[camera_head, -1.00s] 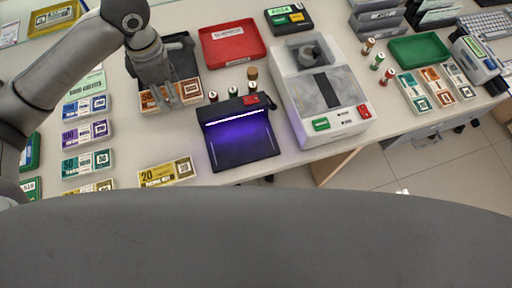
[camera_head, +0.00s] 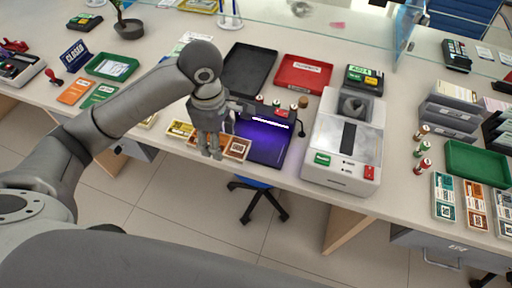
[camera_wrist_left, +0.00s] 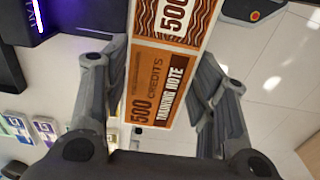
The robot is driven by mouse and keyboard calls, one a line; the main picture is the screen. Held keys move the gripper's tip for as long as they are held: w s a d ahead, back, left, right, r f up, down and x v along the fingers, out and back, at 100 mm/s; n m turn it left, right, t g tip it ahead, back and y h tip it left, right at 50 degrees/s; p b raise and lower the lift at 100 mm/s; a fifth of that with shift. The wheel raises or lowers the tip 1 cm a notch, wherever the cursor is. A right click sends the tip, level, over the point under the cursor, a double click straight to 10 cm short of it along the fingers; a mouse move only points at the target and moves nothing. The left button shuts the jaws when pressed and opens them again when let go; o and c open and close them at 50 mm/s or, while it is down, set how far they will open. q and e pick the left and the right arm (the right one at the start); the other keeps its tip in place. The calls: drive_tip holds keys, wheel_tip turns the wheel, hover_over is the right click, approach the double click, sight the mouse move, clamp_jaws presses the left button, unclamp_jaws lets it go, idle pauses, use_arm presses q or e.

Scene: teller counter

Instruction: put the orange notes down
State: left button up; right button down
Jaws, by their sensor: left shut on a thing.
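My left gripper (camera_head: 212,148) is shut on the orange notes (camera_head: 237,148) by the counter's front edge, left of the purple-lit device. In the left wrist view the orange notes (camera_wrist_left: 160,85) show a large 500 and sit between the two fingers of the gripper (camera_wrist_left: 165,105). Pale floor shows beyond them there. The fingers cover part of the notes in the head view. I cannot tell whether the notes touch the counter. My right gripper is not in view.
The purple-lit device (camera_head: 262,143) is right beside the notes. Yellow notes (camera_head: 180,129) lie to the left. A black tray (camera_head: 248,70), a red tray (camera_head: 303,73) and a grey counting machine (camera_head: 344,140) stand behind and to the right. The floor drops away in front.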

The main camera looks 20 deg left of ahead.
use_arm(q)
drive_tip(key=w+d+f, duration=0.3)
drive_tip(key=w+d, duration=0.1)
drive_tip(key=w, duration=0.3)
hover_over(255, 146)
drive_tip(key=f, duration=0.5)
drive_tip(key=shift+s+a, duration=0.15)
drive_tip(key=shift+s, duration=0.2)
drive_tip(key=shift+w+d+f, duration=0.25)
drive_tip(key=shift+w+f, duration=0.15)
drive_tip(key=shift+f, duration=0.35)
drive_tip(key=shift+f+p, duration=0.35)
drive_tip(key=shift+f, duration=1.05)
drive_tip(key=o, duration=0.8)
drive_tip(key=shift+f, duration=0.1)
drive_tip(key=shift+c, duration=0.2)
wheel_tip(255, 146, up, 12)
drive_tip(key=shift+b, duration=0.3)
